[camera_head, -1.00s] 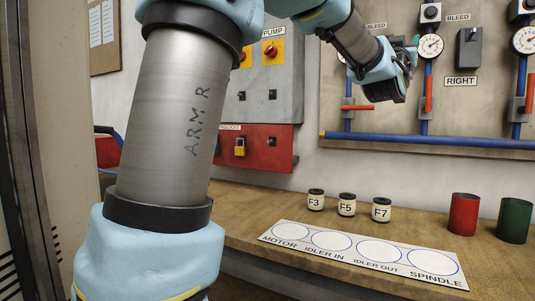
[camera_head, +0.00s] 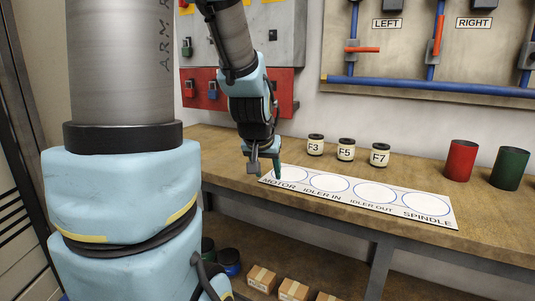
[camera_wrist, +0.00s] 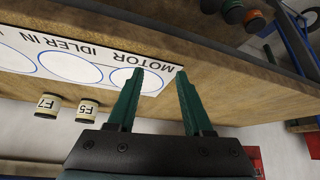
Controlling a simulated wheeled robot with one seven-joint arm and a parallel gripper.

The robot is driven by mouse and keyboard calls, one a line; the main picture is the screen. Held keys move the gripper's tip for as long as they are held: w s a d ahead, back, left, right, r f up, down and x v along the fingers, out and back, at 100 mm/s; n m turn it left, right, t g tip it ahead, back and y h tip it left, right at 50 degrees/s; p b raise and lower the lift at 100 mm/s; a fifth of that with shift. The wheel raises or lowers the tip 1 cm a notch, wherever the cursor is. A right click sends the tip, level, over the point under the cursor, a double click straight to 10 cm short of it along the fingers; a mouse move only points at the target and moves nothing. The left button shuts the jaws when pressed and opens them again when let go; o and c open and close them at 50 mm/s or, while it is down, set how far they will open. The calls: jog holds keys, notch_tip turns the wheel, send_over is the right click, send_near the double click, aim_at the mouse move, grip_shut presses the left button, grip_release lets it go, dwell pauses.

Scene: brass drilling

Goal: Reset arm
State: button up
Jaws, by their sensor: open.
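My gripper (camera_head: 266,167) hangs from my arm near the left end of the labelled white board, by the MOTOR circle. Its green fingers (camera_wrist: 158,97) are spread apart in the wrist view with nothing between them. The white board (camera_head: 355,189) lies on the wooden bench and has circles marked MOTOR, IDLER IN, IDLER OUT and SPINDLE. All the circles look empty. Small containers F3 (camera_head: 315,146), F5 (camera_head: 346,151) and F7 (camera_head: 380,156) stand behind the board. F5 (camera_wrist: 87,111) and F7 (camera_wrist: 47,106) also show in the wrist view.
A red cup (camera_head: 460,160) and a green cup (camera_head: 509,168) stand at the bench's right. Blue pipes (camera_head: 430,88) and a red padlock board (camera_head: 200,90) are on the wall. Cardboard boxes (camera_head: 293,289) sit below the bench (camera_head: 230,165).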

jog(key=s+a+f+n+g+y+b, duration=0.15)
jog(key=s+a+f+g, duration=0.25)
jog(key=s+a+f, duration=0.5)
notch_tip(320, 180, down, 20)
jog(key=s+d+b, duration=0.2)
jog(key=s+b, duration=0.1)
jog(key=b, duration=1.8)
jog(key=w+p+v, duration=0.3)
jog(key=p+v, duration=1.2)
jog(key=p, duration=0.1)
jog(key=w+r+p+v, duration=0.1)
jog(key=w+p+v, duration=0.2)
jog(key=p+v, duration=1.3)
jog(key=shift+w+d+r+g, duration=0.25)
jog(key=shift+d+r+g, duration=0.05)
jog(key=shift+r+g, duration=0.1)
jog(key=shift+o, duration=0.3)
jog(key=shift+f, duration=0.1)
